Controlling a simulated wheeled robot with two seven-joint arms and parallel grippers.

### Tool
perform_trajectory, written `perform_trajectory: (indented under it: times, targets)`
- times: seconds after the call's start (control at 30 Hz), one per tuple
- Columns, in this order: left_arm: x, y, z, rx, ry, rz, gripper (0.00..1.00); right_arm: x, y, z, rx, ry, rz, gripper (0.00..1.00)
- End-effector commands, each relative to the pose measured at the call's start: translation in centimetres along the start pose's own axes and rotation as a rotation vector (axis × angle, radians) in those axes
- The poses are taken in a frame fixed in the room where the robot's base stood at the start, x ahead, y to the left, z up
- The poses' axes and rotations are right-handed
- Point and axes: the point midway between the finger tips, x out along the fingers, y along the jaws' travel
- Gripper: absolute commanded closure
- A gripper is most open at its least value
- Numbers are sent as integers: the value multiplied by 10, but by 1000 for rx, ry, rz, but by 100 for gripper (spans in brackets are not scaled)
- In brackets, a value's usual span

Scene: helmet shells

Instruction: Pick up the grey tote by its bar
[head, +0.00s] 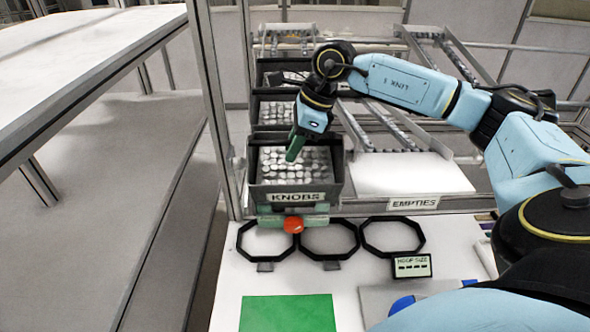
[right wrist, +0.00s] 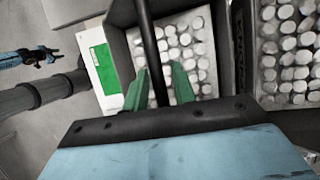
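The grey tote (head: 337,190) stands at the front of the rack with a KNOBS label (head: 296,197) and is filled with pale round knobs. Its dark bar (right wrist: 149,30) crosses above the knobs in the right wrist view. My right gripper (head: 292,156) reaches down over the tote. In the right wrist view my right gripper (right wrist: 160,76) has its green fingers apart, one on each side of the bar; I see a gap beside the bar. A small light blue arm at the left of that view looks like my left arm; its finger state is too small to tell.
More dark totes (head: 270,110) stand behind in the same lane. An EMPTIES label (head: 414,203) marks the lane to the right. A red knob (head: 293,225) sits in front of the tote. Black hoops (head: 362,237) and a green mat (head: 287,314) lie on the white table.

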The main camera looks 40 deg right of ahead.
Motion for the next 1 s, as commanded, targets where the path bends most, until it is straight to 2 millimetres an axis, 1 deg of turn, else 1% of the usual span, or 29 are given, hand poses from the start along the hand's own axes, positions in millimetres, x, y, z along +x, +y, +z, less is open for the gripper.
perform_trajectory:
  times: [0.03,0.13,0.2,1.0]
  targets:
    - [0,0,0,0,0,0,64,0,0,0,0,0,0,80]
    - [0,0,0,0,0,0,64,0,0,0,0,0,0,93]
    - [0,0,0,0,-1,0,64,0,0,0,0,0,0,100]
    - [0,0,1,0,-1,0,64,0,0,0,0,0,0,100]
